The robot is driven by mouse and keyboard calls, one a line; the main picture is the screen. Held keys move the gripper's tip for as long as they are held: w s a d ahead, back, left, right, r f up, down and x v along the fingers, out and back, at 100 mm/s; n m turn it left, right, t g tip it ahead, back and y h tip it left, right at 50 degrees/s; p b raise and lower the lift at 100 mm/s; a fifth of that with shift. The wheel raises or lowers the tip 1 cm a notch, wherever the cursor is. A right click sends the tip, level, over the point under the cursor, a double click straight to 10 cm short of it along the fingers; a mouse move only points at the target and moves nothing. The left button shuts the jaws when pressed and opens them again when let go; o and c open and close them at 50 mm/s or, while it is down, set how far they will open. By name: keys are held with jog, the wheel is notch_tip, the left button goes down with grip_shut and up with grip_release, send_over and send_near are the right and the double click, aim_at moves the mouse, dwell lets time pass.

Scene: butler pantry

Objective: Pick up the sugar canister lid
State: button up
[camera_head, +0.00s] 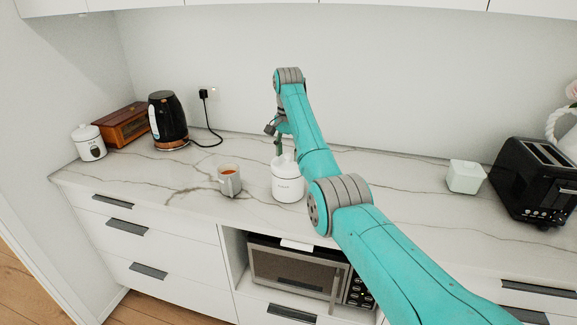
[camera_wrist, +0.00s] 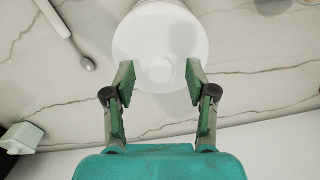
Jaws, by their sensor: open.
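The white sugar canister (camera_head: 288,185) stands on the marble counter, with dark lettering on its front too small to read surely. Its round white lid (camera_wrist: 150,35) sits on top and fills the upper middle of the wrist view; the lid also shows in the head view (camera_head: 287,165), partly hidden by my gripper. The lid's knob (camera_wrist: 160,70) lies between my fingertips with space on both sides. My gripper (camera_wrist: 160,75) is open, pointing down over the lid; in the head view (camera_head: 279,148) it is just above the canister, partly hidden by my arm.
A mug of brown drink (camera_head: 229,180) stands close left of the canister. A kettle (camera_head: 167,120), wooden box (camera_head: 122,126) and another white canister (camera_head: 89,143) are further left. A small white box (camera_head: 464,176) and toaster (camera_head: 535,182) are right. A spoon (camera_wrist: 70,35) lies nearby.

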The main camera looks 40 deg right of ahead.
jog(key=shift+f, duration=0.55)
grip_shut()
jog(key=shift+r, duration=0.1)
